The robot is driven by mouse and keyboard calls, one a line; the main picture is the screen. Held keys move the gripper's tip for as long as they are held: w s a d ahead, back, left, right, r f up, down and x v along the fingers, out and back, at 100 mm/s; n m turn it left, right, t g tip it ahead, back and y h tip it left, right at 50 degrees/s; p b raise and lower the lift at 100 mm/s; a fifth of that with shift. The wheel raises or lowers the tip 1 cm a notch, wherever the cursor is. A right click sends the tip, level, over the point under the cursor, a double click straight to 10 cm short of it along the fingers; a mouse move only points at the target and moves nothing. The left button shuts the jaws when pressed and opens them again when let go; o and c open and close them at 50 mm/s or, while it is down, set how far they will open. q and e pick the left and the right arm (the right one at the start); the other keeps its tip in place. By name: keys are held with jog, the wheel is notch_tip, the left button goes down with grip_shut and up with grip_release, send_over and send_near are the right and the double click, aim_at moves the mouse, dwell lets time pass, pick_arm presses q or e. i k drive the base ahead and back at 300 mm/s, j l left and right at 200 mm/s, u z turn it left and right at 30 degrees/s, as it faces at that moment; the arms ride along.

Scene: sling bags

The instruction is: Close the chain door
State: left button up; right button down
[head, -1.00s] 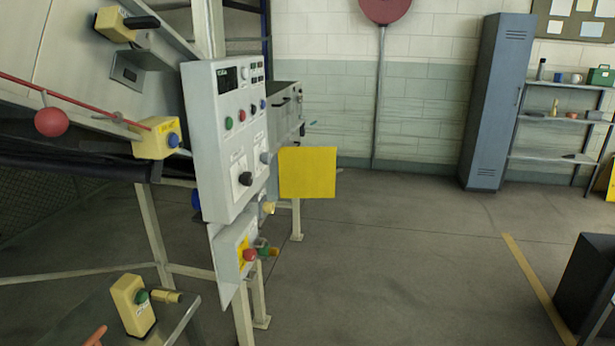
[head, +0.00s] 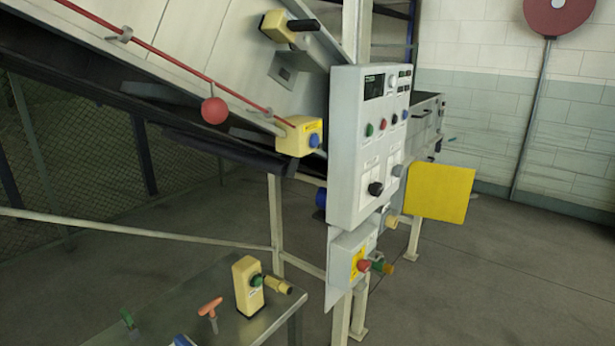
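A yellow square panel (head: 440,193) sticks out to the right of the grey control box (head: 345,150). It could be an open door, but I cannot tell for sure what it hinges on. Behind the control box is a grey cabinet (head: 428,115) with a dark handle on its front. No part is clearly marked as the chain door. Neither of my grippers shows in the head view.
A sloping conveyor frame (head: 170,60) with a red pull cord and red ball (head: 214,110) fills the upper left. A low metal table (head: 195,300) in front holds a yellow switch box (head: 248,286) and an orange T-handle (head: 210,306). Open floor (head: 500,290) lies to the right.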

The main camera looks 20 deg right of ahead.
aim_at(437, 191)
jog(key=i+l+z, duration=0.2)
jog(key=l+z, duration=0.2)
jog(key=i+l+z, duration=0.25)
jog(key=l+z, duration=0.15)
jog(key=i+l+z, duration=0.5)
jog(key=z, duration=0.3)
jog(key=i+l+z, duration=0.15)
jog(key=i, duration=0.7)
jog(key=i+l+z, duration=0.2)
jog(key=i, duration=0.65)
jog(key=i+u, duration=0.2)
jog(key=i, duration=0.2)
jog(key=i+l+u, duration=0.15)
jog(key=i, duration=0.3)
jog(key=i+l+u, duration=0.2)
jog(key=i, duration=0.2)
jog(key=i+l+u, duration=0.2)
jog(key=i, duration=0.2)
jog(key=i+u, duration=0.2)
jog(key=u, duration=0.2)
jog(key=i+l+u, duration=0.15)
jog(key=u, duration=0.3)
jog(key=i+l+u, duration=0.15)
jog(key=u, duration=0.25)
jog(key=i+l+u, duration=0.1)
jog(key=l+u, duration=0.15)
jog(key=u, duration=0.2)
jog(key=l+u, duration=0.25)
jog(key=u, duration=0.15)
jog(key=i, duration=0.05)
